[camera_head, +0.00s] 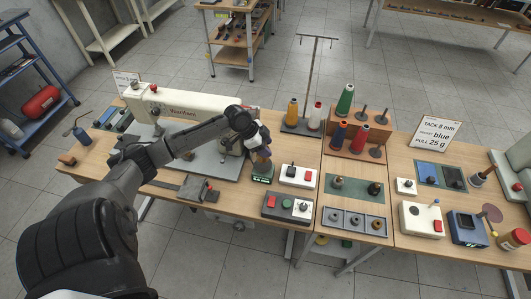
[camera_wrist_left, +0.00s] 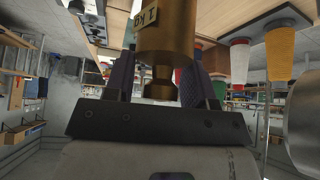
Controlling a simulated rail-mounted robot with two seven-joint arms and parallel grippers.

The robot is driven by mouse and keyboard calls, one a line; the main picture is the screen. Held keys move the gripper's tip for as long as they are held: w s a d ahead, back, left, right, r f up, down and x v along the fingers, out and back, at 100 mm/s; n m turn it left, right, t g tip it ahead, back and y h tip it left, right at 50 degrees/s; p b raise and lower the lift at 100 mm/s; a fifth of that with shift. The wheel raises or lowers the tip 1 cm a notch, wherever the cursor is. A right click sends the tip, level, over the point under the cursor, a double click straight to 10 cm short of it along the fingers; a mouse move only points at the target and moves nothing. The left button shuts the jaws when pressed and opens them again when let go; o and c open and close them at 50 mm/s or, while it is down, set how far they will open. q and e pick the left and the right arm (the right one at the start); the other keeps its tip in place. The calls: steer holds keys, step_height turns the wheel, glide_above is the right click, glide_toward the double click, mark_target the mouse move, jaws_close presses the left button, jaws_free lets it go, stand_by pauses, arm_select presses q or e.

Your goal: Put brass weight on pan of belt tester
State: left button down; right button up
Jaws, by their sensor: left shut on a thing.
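The brass weight (camera_wrist_left: 172,38) fills the upper middle of the left wrist view, with a "1 kg" label on its side. My left gripper (camera_wrist_left: 158,82) is shut on its narrow neck, one purple finger on each side. In the head view my left gripper (camera_head: 262,158) reaches in over the middle of the table, just behind a small green-display box (camera_head: 263,179); the weight is hard to make out there. I cannot tell for sure which device is the belt tester, and no pan can be named with certainty. My right gripper is not in view.
A sewing machine (camera_head: 195,103) stands behind my left arm. Thread cones (camera_head: 344,100) stand at the back right of the gripper. Switch boxes (camera_head: 297,177) and a grey three-cup tray (camera_head: 353,221) lie in front. A blue device (camera_head: 467,229) and white box (camera_head: 420,219) are at right.

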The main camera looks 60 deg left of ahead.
arm_select(q)
steer(key=shift+f, duration=1.85)
steer(key=shift+f, duration=0.15)
steer(key=c, duration=0.8)
jaws_free()
steer(key=o, duration=0.3)
steer(key=shift+o, duration=0.2)
